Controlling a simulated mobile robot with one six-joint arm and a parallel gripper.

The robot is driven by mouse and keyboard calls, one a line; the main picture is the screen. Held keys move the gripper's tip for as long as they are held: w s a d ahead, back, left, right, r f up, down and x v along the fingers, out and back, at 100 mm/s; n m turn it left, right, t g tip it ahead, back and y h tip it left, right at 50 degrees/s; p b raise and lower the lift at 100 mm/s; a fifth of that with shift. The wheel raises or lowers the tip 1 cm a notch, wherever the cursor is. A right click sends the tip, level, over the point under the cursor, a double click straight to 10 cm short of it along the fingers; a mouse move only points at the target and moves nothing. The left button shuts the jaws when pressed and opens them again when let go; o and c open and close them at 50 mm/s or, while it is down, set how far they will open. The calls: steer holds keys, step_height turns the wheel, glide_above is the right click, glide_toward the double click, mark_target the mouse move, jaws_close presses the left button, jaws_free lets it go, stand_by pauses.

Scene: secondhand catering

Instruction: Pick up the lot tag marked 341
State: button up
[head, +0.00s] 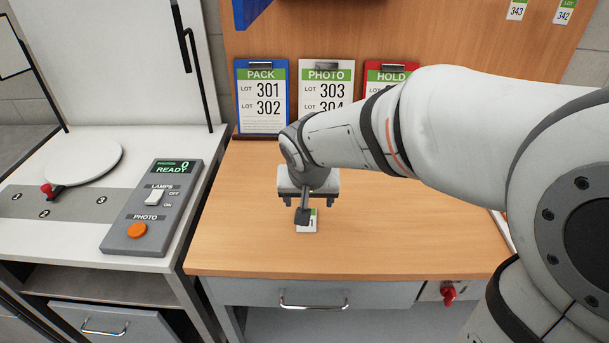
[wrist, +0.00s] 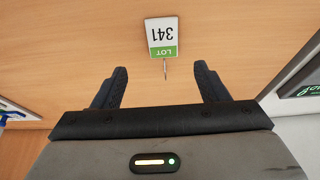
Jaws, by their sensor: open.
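The lot tag marked 341 (wrist: 162,36) lies flat on the wooden desk. It is white with a green LOT band, and appears upside down in the wrist view, with a short thin tie at its green end. In the head view the tag (head: 312,225) is partly hidden by my gripper. My gripper (wrist: 162,80) is open and empty, its two dark fingers apart. The tag is ahead of the fingertips in the wrist view, centred between them, not between the fingers. In the head view my gripper (head: 307,200) is over the desk beside the tag.
Clipboards PACK (head: 262,100), PHOTO (head: 325,85) and HOLD (head: 385,75) stand along the desk's back. Tags 343 (head: 516,11) and 342 (head: 564,12) hang on the back panel. A photo control box (head: 155,205) and round turntable (head: 80,162) are at left. The desk top (head: 420,225) around the tag is clear.

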mark_target(311, 228)
steer(key=x, duration=0.8)
steer(key=shift+w+a, duration=0.15)
steer(key=shift+a, duration=0.05)
steer(key=shift+f, duration=0.15)
steer(key=c, duration=1.1)
